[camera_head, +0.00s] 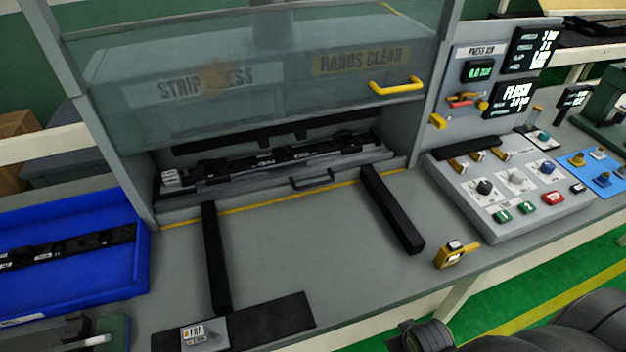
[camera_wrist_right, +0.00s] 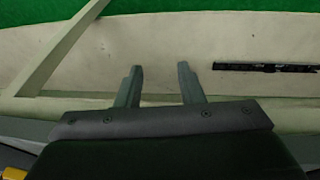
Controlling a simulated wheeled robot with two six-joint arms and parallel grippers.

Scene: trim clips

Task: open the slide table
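The slide table (camera_head: 275,181) sits back inside the press, with a black strip fixture (camera_head: 265,161) on it. Its dark handle (camera_head: 312,179) faces the front of the bench. Two black rails (camera_head: 217,258) and (camera_head: 392,210) run forward from it over the bench top, with nothing on them. The clear press guard (camera_head: 260,60) with a yellow handle (camera_head: 396,86) hangs above the slide table. My right gripper (camera_wrist_right: 159,70) shows in the right wrist view with its two fingers apart and nothing between them.
A blue tray (camera_head: 75,290) with a dark strip stands at the left. A control box (camera_head: 510,205) with knobs and buttons stands at the right. A yellow device (camera_head: 456,254) lies near the front edge. The bench between the rails is clear.

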